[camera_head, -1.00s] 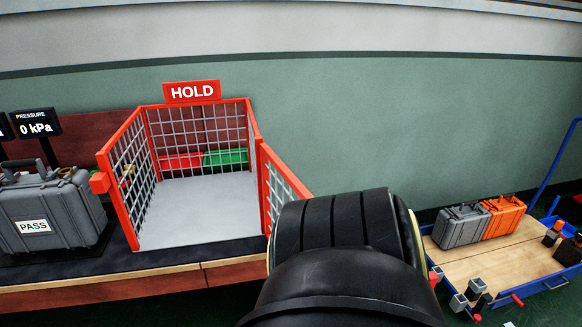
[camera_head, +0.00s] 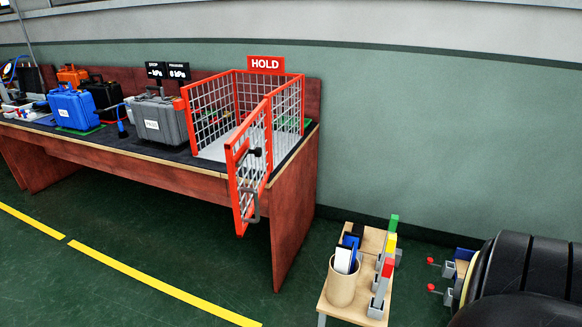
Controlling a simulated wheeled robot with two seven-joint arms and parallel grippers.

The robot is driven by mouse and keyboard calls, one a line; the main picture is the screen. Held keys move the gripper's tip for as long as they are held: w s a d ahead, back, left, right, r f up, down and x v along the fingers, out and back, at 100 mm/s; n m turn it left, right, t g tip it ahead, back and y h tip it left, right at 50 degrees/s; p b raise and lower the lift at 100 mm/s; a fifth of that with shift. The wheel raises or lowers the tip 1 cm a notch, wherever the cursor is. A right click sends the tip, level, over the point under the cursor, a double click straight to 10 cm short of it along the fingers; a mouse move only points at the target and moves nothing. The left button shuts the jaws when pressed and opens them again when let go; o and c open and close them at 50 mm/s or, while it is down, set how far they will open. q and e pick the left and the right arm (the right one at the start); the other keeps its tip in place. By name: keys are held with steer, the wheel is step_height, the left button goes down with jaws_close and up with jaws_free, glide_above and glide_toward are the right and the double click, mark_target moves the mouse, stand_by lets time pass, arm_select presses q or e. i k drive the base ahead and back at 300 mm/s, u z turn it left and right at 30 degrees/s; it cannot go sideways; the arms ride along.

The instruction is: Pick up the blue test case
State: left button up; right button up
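The blue test case (camera_head: 72,107) stands upright on the workbench toward the left, with a white label on its front and green showing under its base. It looks closed, and nothing touches its front. Neither of my grippers is in view. A black arm link of mine fills the lower right corner, far from the blue case.
Right of the blue case are a black case (camera_head: 104,96), a grey case (camera_head: 158,120) and the red HOLD cage (camera_head: 208,116), its gate (camera_head: 248,170) swung outward. An orange case (camera_head: 72,76) is behind. A small wooden stand (camera_head: 340,309) is lower right. Floor before the bench is clear.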

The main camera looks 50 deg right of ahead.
mark_target(70, 108)
steer(key=z, duration=1.3)
steer(key=i, duration=1.6)
steer(key=u, duration=0.05)
